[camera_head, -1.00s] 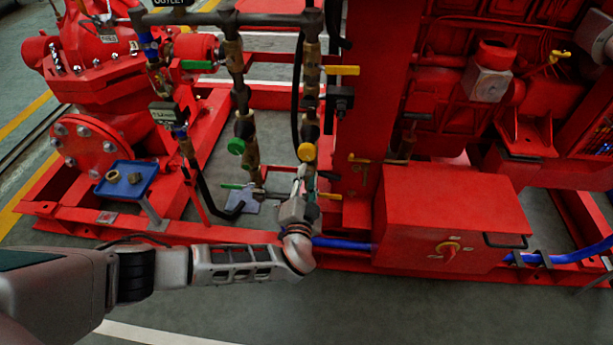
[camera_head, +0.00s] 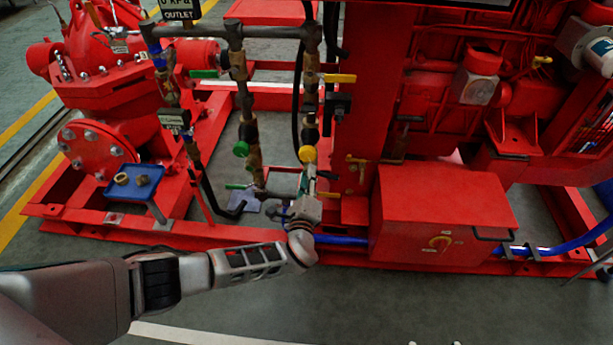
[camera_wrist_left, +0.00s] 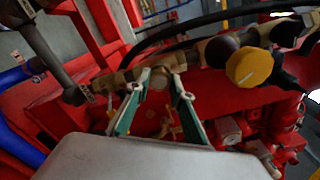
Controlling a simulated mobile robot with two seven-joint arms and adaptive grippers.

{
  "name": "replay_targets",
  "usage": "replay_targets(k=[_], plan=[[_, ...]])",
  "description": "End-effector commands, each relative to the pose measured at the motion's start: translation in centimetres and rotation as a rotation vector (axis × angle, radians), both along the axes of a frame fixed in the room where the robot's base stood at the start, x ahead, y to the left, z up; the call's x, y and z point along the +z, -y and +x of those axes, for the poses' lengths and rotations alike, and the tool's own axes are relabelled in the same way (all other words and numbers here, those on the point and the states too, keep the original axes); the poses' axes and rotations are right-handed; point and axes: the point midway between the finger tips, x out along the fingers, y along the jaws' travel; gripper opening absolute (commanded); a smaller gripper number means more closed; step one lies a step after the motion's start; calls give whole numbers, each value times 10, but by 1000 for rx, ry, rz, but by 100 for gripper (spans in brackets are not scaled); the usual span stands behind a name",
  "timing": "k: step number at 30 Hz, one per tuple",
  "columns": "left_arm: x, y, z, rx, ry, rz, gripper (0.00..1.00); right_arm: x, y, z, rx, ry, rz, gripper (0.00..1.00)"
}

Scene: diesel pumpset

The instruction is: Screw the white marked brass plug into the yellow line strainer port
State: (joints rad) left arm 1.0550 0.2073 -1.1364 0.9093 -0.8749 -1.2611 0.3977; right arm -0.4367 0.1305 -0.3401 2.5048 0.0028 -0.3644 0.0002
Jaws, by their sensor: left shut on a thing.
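My left gripper (camera_head: 309,180) is at the lower end of the vertical pipe run, just below the round yellow cap (camera_head: 307,154). In the left wrist view its two green-and-pale fingers (camera_wrist_left: 160,82) reach up to the brass-coloured pipe (camera_wrist_left: 205,52) and are shut on a small tan part (camera_wrist_left: 157,79), which seems to be the brass plug. No white mark can be made out. The yellow cap (camera_wrist_left: 249,67) is on the line, right of the fingertips. I cannot tell whether the plug is seated in the port. My right gripper is not recognisable in view.
A blue tray (camera_head: 151,189) at the left holds two brass pieces (camera_head: 121,179). A green-capped pipe (camera_head: 241,149) stands left of the gripper. A red box (camera_head: 440,205) is close on the right. A black hose (camera_wrist_left: 170,33) crosses above the fingers. Open floor lies in front.

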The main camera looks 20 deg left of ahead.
Motion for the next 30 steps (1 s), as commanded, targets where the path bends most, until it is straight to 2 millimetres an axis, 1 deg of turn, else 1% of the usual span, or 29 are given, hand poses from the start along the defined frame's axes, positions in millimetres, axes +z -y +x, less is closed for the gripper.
replay_targets(k=[1,6,9,12,16,30], plan=[[6,1,2,1,-11,60,0,7,0,2,0,13,0,42],[6,1,2,0,-78,291,0,17,0,6,0,32,0,42],[5,1,1,1,-113,407,0,22,0,7,0,40,0,42],[3,1,1,0,-134,480,0,24,0,8,0,44,0,42],[2,1,0,0,-142,502,0,24,0,7,1,43,0,42],[0,0,0,1,-143,496,0,20,0,6,0,36,0,42]])
